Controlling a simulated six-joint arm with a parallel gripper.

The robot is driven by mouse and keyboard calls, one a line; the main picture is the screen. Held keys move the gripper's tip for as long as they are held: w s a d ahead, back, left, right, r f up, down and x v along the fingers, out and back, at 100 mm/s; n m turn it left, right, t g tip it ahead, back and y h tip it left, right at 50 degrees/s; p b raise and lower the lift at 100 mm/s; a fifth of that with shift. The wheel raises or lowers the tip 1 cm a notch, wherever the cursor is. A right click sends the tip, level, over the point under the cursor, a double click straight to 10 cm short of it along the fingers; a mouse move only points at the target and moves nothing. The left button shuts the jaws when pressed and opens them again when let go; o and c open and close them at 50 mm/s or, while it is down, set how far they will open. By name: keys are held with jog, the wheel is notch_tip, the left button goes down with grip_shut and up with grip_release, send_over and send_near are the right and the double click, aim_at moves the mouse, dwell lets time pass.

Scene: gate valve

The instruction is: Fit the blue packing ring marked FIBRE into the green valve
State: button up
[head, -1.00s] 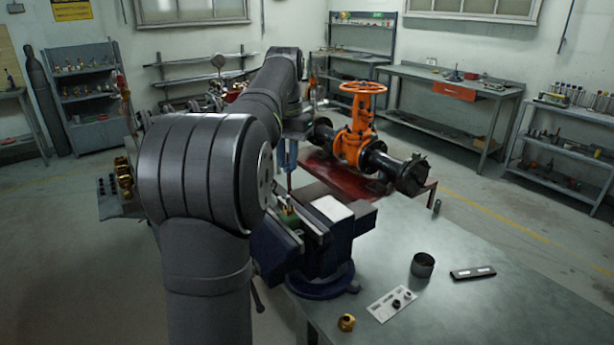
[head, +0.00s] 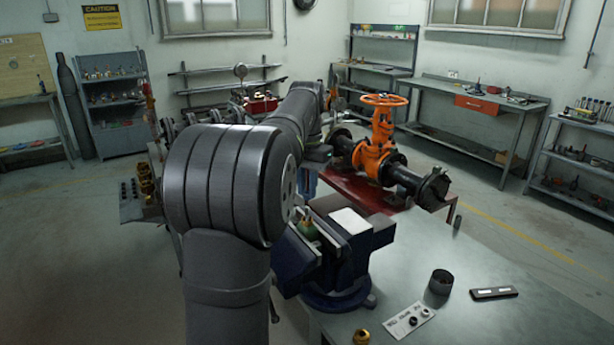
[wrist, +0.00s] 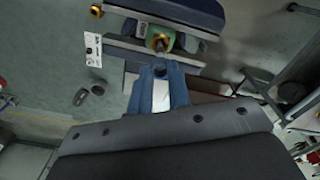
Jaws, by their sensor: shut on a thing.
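The green valve (head: 309,229) is clamped in the dark blue vice (head: 352,236) on the bench. In the wrist view the valve (wrist: 169,40) shows a brass-coloured middle. My gripper (head: 309,182) is mostly hidden behind my arm in the head view. In the wrist view its blue fingers (wrist: 160,72) are close together and in line with the valve. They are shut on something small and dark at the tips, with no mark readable. A white card (head: 409,320) holds small dark rings; I see no blue ring on it.
A brass nut (head: 362,337) lies at the bench's front edge. A dark cup (head: 440,282) and a flat dark case (head: 494,293) stand right of the card. An orange valve (head: 380,150) on black pipe sits behind the vice.

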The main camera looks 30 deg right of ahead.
aim_at(307, 208)
jog(key=shift+f, duration=0.65)
jog(key=shift+f, duration=2.6)
dwell(0.5)
jog(key=o, duration=0.8)
jog(key=shift+o, duration=0.2)
notch_tip(307, 208, up, 17)
jog(key=shift+r, duration=0.2)
jog(key=shift+f, duration=0.1)
notch_tip(307, 208, down, 17)
jog(key=shift+f, duration=0.15)
jog(key=shift+r, duration=0.25)
dwell(0.4)
